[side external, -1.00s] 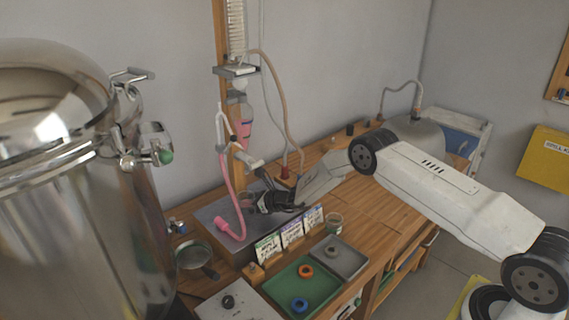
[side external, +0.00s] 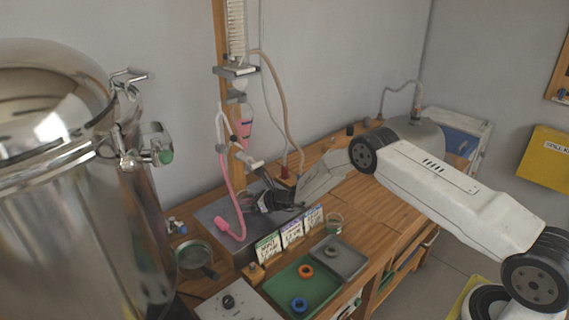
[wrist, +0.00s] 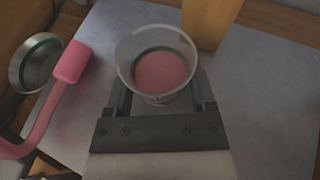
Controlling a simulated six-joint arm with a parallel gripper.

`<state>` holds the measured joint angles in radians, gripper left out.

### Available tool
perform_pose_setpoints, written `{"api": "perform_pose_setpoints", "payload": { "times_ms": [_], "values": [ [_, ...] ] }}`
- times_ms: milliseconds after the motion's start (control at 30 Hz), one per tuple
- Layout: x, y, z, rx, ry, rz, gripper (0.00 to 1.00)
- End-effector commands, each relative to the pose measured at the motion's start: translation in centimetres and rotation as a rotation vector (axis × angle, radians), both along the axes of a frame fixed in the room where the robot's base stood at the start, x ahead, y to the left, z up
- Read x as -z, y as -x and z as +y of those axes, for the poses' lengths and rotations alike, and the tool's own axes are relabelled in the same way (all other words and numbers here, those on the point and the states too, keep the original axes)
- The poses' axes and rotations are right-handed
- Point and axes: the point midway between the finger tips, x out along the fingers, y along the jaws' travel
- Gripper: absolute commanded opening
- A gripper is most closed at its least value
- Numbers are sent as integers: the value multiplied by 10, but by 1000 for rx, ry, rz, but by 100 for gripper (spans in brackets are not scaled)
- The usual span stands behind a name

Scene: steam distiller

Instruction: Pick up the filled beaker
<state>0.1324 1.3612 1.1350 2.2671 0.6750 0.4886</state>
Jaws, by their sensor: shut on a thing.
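The filled beaker (wrist: 160,72) is a clear cup holding pink liquid, seen from above in the wrist view. My gripper (wrist: 160,100) is shut on it, with one finger on each side of its wall. In the side external view my gripper (side external: 262,200) is low over the grey platform (side external: 212,212). The beaker is mostly hidden by the gripper there. I cannot tell whether its base touches the platform.
A pink hose (side external: 238,200) with a pink end piece (wrist: 72,62) lies left of the beaker. A wooden post (wrist: 208,22) stands close behind it. Label cards (side external: 291,234) line the platform's front.

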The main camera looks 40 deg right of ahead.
Motion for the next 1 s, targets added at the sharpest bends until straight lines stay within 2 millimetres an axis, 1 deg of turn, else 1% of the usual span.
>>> {"api": "perform_pose_setpoints", "payload": {
  "times_ms": [367, 667, 1000],
  "values": [
    [-13, 0, 0, 1, 0, -1, 0],
    [-13, 15, -7, 0, -1, 0, 0],
    [-13, 39, -18, 1, -1, -1, 0]
  ]
}}
